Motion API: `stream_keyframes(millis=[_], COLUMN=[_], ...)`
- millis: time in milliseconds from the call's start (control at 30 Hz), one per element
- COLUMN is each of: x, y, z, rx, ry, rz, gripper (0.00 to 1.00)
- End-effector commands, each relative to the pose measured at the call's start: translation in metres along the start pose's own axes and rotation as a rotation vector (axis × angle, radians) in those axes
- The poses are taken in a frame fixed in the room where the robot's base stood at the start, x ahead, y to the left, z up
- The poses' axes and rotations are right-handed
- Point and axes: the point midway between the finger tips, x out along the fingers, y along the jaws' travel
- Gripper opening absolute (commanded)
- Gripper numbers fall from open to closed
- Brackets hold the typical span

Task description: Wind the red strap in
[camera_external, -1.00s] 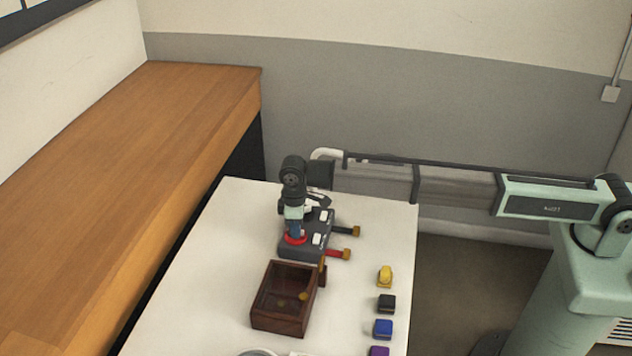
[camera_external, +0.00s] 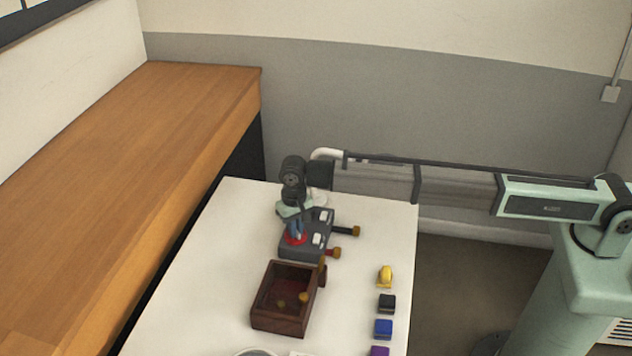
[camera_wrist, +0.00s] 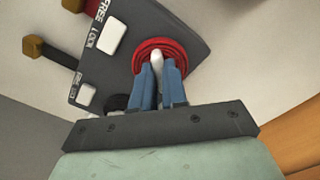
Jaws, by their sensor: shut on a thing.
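A dark grey winder (camera_external: 300,249) sits on the white table. A red coil of strap (camera_external: 289,241) lies on its near left part and also shows in the wrist view (camera_wrist: 142,52). The red strap's short free end (camera_external: 329,252) sticks out to the right, tipped with a brown tab (camera_external: 336,252). My gripper (camera_external: 296,237) points down over the red coil. In the wrist view its blue fingers (camera_wrist: 158,70) are shut on a white knob (camera_wrist: 156,58) at the coil's centre. A white switch (camera_wrist: 112,37) beside the red coil is marked FREE and LOCK.
A second strap end with a brown tab (camera_external: 356,231) sticks out farther back. A dark wooden box (camera_external: 283,323) stands in front of the winder. Yellow (camera_external: 384,277), black (camera_external: 386,304), blue (camera_external: 383,329) and purple (camera_external: 379,351) items line the right. Table space between is clear.

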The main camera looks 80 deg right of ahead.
Motion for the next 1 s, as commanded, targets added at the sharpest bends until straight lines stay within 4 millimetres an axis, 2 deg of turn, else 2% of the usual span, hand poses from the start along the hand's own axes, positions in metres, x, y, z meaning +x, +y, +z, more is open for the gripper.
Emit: stream_keyframes(millis=[600,1000], x=[-0.0009,-0.0010], y=[-0.0008,-0.0006], z=[-0.0014,-0.0016], rx=[0.565,0.783], ry=[0.003,0.004], rz=[-0.003,-0.003], gripper=[0.00,0.00])
